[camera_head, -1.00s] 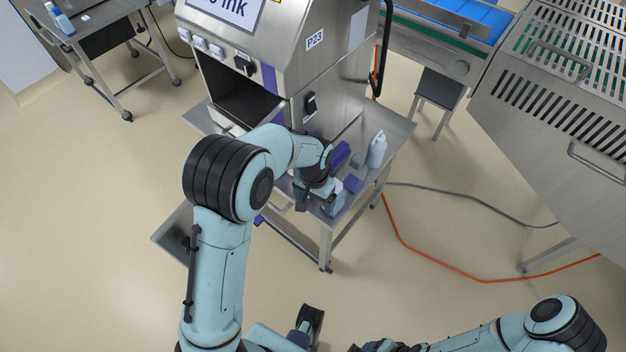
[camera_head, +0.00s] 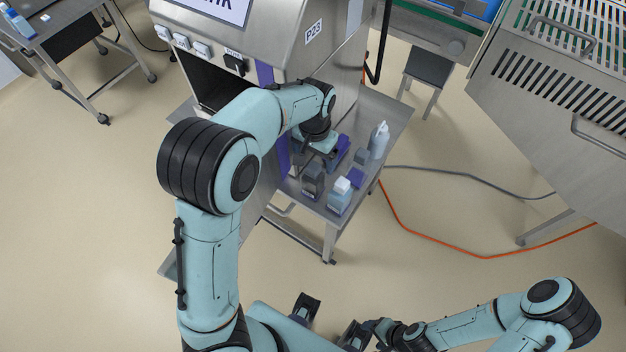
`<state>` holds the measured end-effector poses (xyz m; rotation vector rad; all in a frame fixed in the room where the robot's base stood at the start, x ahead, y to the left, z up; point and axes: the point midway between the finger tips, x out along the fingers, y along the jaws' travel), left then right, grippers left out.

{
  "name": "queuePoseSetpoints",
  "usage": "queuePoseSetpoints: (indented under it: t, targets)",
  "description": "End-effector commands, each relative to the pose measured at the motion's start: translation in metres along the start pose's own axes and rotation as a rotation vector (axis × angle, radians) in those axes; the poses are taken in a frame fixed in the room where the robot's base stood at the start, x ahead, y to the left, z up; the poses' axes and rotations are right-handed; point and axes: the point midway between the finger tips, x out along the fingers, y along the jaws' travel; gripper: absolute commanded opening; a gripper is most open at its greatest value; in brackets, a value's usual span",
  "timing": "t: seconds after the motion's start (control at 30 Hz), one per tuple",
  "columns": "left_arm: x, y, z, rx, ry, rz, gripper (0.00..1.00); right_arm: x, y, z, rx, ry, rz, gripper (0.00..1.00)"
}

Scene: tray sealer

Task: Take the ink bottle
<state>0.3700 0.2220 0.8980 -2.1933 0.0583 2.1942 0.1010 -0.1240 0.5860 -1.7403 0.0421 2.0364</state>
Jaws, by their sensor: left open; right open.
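On the steel side table stand a blue-labelled bottle with a white cap (camera_head: 340,196), a dark grey bottle (camera_head: 312,181) and a pale bottle with a narrow top (camera_head: 379,141). Labels are too small to read, so I cannot tell which is the ink bottle. My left gripper (camera_head: 317,154) is open above the table, just behind the dark grey bottle in the picture and beside a purple block (camera_head: 340,149). It holds nothing that I can see; its fingertips are partly hidden. My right gripper (camera_head: 352,335) is low at the bottom edge, away from the table, and only partly visible.
A second purple block (camera_head: 356,177) and a small grey block (camera_head: 361,157) lie close by on the side table (camera_head: 397,108). The steel machine (camera_head: 285,40) rises left of it. An orange cable (camera_head: 430,246) and a grey one cross the floor at right.

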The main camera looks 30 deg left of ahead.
Motion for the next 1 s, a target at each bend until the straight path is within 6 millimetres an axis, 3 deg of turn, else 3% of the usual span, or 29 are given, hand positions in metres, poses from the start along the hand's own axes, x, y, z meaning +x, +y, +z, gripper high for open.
queuePoseSetpoints:
  t: [0.1,0.37,0.7,1.0]
  targets:
    - [0.025,-0.001,0.001,-0.001,-0.004,-0.002,0.89,0.005,0.002,0.001,0.001,-0.003,0.001,0.65]
    - [0.046,-0.001,0.0,-0.001,-0.001,-0.001,0.89,0.008,0.003,0.002,0.001,-0.004,0.001,0.65]
    - [0.091,-0.004,0.0,0.0,-0.002,0.0,0.89,0.015,0.006,0.003,0.002,-0.006,0.002,0.65]
    - [0.094,-0.004,0.0,-0.001,0.001,0.001,0.89,0.015,0.006,0.003,0.002,-0.006,0.002,0.65]
